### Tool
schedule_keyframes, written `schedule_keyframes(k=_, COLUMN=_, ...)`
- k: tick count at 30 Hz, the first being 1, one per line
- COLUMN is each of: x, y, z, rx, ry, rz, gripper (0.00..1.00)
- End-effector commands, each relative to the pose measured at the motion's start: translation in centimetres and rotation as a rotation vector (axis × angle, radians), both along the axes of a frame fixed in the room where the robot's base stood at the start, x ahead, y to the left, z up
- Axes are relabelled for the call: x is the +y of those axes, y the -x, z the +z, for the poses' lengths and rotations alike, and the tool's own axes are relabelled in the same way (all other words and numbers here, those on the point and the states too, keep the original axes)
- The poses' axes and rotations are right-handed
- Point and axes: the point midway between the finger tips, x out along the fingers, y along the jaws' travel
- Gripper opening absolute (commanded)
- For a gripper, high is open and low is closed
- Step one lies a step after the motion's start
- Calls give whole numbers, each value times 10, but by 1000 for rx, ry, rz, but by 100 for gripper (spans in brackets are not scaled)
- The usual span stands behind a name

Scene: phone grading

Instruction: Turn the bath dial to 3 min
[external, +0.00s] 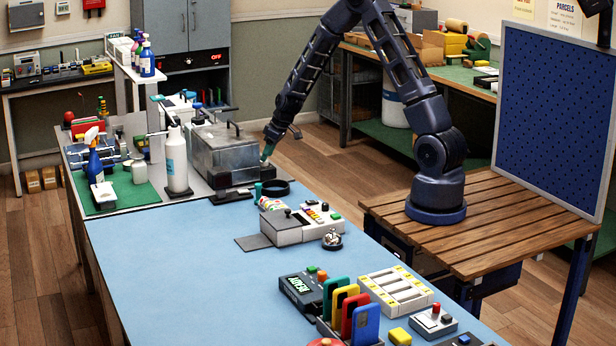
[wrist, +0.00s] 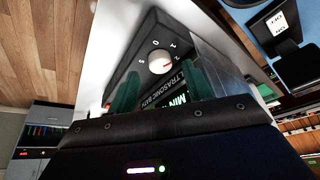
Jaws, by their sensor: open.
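My gripper (external: 266,153) is at the bath's right side. In the wrist view its green fingers (wrist: 164,85) are open, with the dial beyond and between them, seemingly untouched.
A white bottle (external: 176,160) stands left of the bath. The left middle of the blue table (external: 165,250) is clear.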

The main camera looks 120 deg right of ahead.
Motion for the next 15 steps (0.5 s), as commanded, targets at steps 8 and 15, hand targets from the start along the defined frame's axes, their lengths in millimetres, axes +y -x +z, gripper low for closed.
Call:
schedule_keyframes(k=8, x=10, y=13, z=43, rx=-1, ry=3, rz=-1, gripper=50)
schedule_keyframes(k=15, x=17, y=23, z=69, rx=-1, ry=1, rz=-2, gripper=50)
